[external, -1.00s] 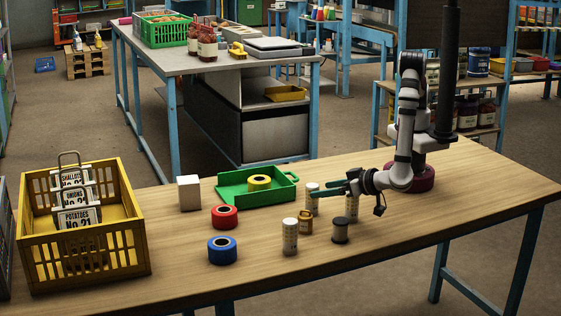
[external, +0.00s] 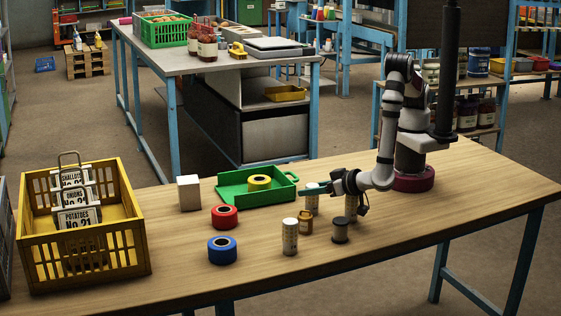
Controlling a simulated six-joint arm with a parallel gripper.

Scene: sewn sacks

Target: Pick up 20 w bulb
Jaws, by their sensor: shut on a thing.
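Three pale cylinders with small print stand on the wooden table: a front one (external: 290,237), one at my gripper (external: 312,203), and one partly hidden behind my wrist (external: 351,208). The print is too small to read, so I cannot tell which is the 20 w bulb. My gripper (external: 313,190) has teal fingers pointing left, at the top of the middle cylinder. It is shut on this pale cylinder, which stays upright and seems to be at table level.
A small amber jar (external: 305,223) and dark spool (external: 340,230) stand close in front. Red tape (external: 224,216), blue tape (external: 222,250), a white block (external: 188,193) and a green tray (external: 230,189) with yellow tape (external: 259,183) lie left. A yellow crate (external: 125,255) holds signs.

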